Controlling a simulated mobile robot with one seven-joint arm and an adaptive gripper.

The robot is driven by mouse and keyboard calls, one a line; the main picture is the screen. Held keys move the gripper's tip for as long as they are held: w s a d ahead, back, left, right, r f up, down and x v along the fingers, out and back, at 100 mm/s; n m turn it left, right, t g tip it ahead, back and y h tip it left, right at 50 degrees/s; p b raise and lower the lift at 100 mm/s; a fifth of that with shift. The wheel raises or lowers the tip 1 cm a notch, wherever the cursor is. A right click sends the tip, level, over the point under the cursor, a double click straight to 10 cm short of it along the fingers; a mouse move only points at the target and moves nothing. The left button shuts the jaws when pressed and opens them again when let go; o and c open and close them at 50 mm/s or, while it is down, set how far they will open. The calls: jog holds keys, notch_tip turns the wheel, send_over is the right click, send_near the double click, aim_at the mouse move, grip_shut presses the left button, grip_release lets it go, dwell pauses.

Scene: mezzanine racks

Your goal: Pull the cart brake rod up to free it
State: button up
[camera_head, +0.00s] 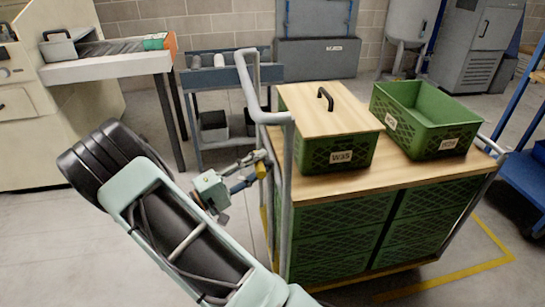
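The cart (400,172) has a wooden top, green crates below and a grey tubular handle (243,75) at its left end. A slim yellow part (265,215) shows low beside the handle's upright; it may be the brake rod, but I cannot tell for sure. My gripper (262,165) is at the cart's left end, beside the handle upright and at the upper end of the yellow part. Its fingertips are small and partly hidden there, so whether they are open, shut or touching the rod is unclear.
On the cart stand a lidded green crate (338,153) and an open green crate (420,132). A grey shelf trolley (232,82) and a conveyor table (107,67) stand behind. A blue rack (530,175) is at the right. Yellow lines mark the floor around the cart.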

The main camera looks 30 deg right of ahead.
jog(key=v, duration=0.6)
jog(key=shift+a, duration=0.25)
jog(key=shift+f, duration=0.1)
